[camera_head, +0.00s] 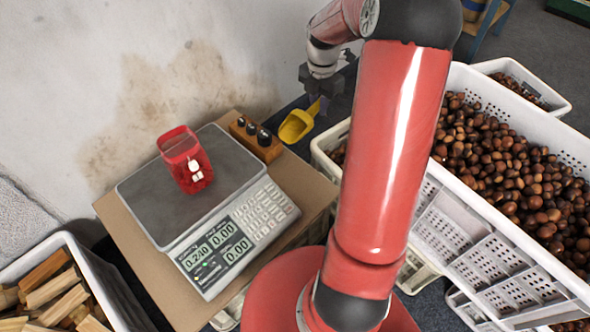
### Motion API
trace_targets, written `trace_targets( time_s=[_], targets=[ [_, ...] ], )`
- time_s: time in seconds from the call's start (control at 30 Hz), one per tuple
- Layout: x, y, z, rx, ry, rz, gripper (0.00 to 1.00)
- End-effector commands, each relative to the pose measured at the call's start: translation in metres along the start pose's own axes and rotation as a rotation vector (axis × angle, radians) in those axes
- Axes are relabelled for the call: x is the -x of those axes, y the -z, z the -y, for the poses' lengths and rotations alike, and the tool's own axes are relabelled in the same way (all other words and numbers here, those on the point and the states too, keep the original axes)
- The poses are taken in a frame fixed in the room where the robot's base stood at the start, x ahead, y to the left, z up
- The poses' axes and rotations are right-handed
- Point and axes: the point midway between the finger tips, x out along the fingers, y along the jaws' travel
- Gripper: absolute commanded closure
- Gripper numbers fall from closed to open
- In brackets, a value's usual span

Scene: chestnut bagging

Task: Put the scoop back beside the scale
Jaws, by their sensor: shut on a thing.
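The yellow scoop (296,126) hangs in the air behind the right back corner of the scale's stand, beside the wooden weight block. My gripper (318,97) is shut on the scoop's handle, and the scoop's bowl points down and left. The scale (218,205) stands on a brown board (128,215), with its keypad and display facing the front. Its display shows 0.240 in one field. A red, see-through bag (186,160) with a white label stands on the scale's pan. My arm hides part of the area right of the scale.
A wooden block with several dark weights (255,139) sits at the board's back right. White crates of chestnuts (480,228) fill the right side. A white crate of firewood (75,247) stands at the lower left. A stained wall (100,70) rises behind the scale.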

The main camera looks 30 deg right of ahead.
Motion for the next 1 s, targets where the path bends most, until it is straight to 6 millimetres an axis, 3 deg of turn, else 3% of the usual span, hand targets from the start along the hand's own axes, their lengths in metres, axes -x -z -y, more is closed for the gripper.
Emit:
trace_targets(
  time_s=[0.53, 1.0],
  targets=[
    [-0.132, 0.000, 0.000, 0.001, 0.003, -0.004, 1.00],
    [-0.184, -0.001, 0.000, 0.000, 0.002, -0.002, 1.00]
  ],
)
